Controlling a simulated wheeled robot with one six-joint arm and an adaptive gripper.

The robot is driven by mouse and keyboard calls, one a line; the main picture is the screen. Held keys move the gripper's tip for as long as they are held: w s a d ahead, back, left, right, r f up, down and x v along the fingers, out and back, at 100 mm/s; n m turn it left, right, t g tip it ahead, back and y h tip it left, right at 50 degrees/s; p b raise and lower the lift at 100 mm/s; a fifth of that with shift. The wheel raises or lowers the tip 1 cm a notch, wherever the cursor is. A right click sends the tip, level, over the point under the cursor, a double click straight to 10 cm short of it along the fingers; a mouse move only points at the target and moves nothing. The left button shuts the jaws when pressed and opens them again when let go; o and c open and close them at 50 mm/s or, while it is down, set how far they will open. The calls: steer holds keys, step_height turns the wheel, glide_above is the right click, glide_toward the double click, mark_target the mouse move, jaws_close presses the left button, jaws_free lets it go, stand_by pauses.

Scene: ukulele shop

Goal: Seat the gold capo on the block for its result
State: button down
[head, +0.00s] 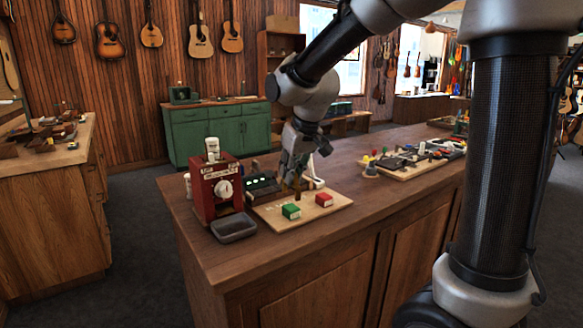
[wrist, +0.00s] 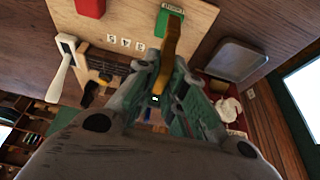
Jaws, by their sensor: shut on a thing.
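My gripper (wrist: 168,75) is shut on the gold capo (wrist: 173,42), a thin gold bar that sticks out past the fingertips in the wrist view. In that view its far end overlaps the edge of a green block (wrist: 162,22); I cannot tell whether they touch. The green block also shows on a light wooden board in the head view (head: 291,211), with a red block (head: 324,200) to its right. In the head view my gripper (head: 292,190) is over the back of this board (head: 312,214), and the capo is too small there to make out clearly.
A red machine with a white dial (head: 214,185) stands left of the board, with a grey tray (head: 233,228) in front. A dark rack (head: 262,186) and a white-handled lever (wrist: 62,70) are near my gripper. Another cluttered board (head: 412,160) lies right. The counter's front is clear.

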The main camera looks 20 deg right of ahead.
mark_target(294, 184)
steer(key=shift+f, duration=2.45)
steer(key=shift+f, duration=0.6)
steer(key=c, duration=1.8)
jaws_free()
steer(key=shift+o, duration=0.2)
steer(key=shift+v, duration=5.55)
steer(key=shift+w, duration=0.1)
